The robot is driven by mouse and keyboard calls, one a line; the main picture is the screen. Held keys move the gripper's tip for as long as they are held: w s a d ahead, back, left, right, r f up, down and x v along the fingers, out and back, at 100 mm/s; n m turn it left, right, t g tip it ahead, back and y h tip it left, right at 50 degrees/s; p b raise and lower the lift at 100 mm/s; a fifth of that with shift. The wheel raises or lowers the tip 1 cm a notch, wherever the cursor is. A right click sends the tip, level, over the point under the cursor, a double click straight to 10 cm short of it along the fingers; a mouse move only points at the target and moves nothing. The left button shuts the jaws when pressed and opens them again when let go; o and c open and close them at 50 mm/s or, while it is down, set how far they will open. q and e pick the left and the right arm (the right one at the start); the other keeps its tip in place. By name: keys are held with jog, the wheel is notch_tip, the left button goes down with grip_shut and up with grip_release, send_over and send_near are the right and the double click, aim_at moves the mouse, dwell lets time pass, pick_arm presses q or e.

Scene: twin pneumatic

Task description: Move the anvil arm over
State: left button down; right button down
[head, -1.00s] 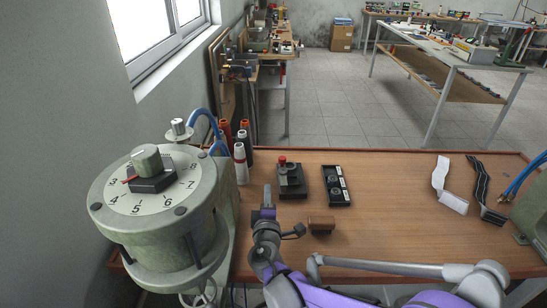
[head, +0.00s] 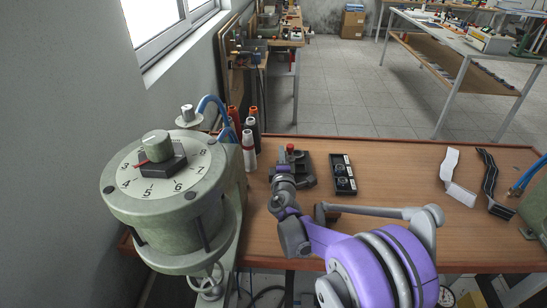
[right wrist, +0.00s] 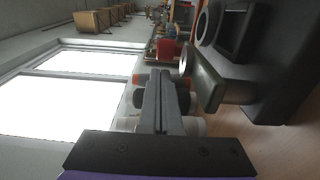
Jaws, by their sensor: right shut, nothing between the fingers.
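A small black fixture (head: 308,174) with a red knob (head: 290,148) stands on the bench in the head view. A grey-green metal arm, which I take as the anvil arm (right wrist: 208,82), shows in the right wrist view in front of the fixture's dark body. My right gripper (head: 284,172) is at the fixture's left side in the head view and hides part of it. In the right wrist view its fingers (right wrist: 160,78) are shut and empty, close to the left of the grey-green arm; I cannot tell whether they touch it. My left gripper is not in view.
A large round grey-green machine with a numbered dial (head: 168,170) stands at left. Thread spools (head: 248,140) stand behind it. A black tray (head: 342,174) lies right of the fixture. White and black strips (head: 458,180) lie farther right, with bare bench between.

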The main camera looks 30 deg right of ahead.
aim_at(291, 158)
jog(key=shift+d, duration=0.2)
jog(key=shift+d+m+g+h+b, duration=0.35)
jog(key=shift+m+g+h, duration=0.2)
jog(key=shift+h, duration=0.25)
jog(key=shift+d+f+m+g+h, duration=0.1)
jog(key=shift+m+g+h, duration=0.15)
jog(key=shift+m+h, duration=0.25)
jog(key=m+g+h, duration=0.1)
jog(key=d+m+g+h, duration=0.1)
jog(key=shift+s+h+b, duration=0.2)
jog(key=shift+h+b, duration=0.1)
jog(key=shift+b, duration=0.1)
jog(key=shift+s+d+g, duration=0.2)
jog(key=shift+d+g, duration=0.1)
jog(key=shift+d, duration=0.15)
jog(key=shift+s+d, duration=0.4)
jog(key=shift+d, duration=0.1)
jog(key=shift+s, duration=0.15)
